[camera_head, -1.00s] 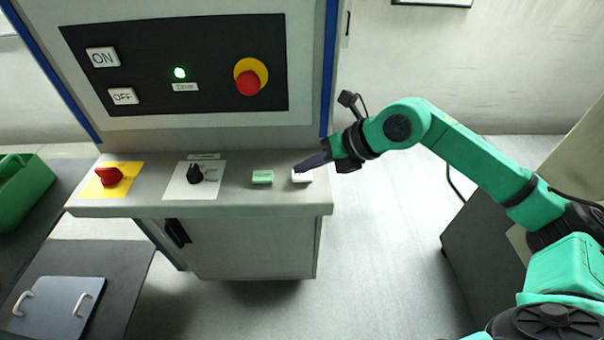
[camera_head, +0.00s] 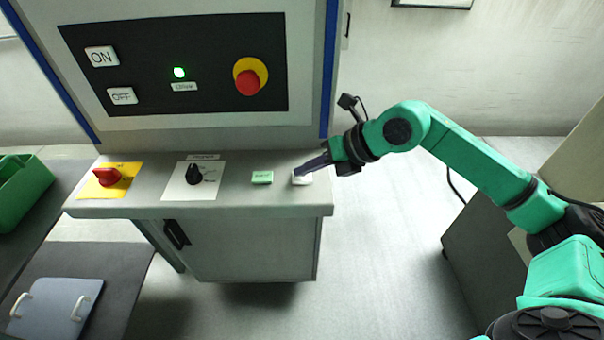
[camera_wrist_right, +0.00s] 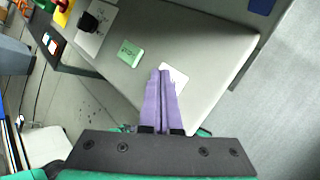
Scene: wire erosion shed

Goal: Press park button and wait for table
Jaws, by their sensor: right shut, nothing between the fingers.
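A white button (camera_head: 302,180) sits near the right end of the grey console shelf (camera_head: 240,207). A green button (camera_head: 262,178) with small lettering is to its left. I cannot read the label on the white one. My right gripper (camera_head: 299,171) is shut and empty, its purple fingers reaching in from the right with the tips over the white button. In the right wrist view, the closed fingers (camera_wrist_right: 161,76) partly cover the white button (camera_wrist_right: 174,75), and the green button (camera_wrist_right: 130,53) is clear of them. I cannot tell whether the tips touch the button. My left gripper is out of view.
A black knob (camera_head: 194,174) and a red switch (camera_head: 107,176) are further left on the shelf. The upright panel carries ON and OFF buttons, a lit green lamp (camera_head: 179,72) and a red emergency stop (camera_head: 247,82). A green bin (camera_head: 22,190) stands at far left.

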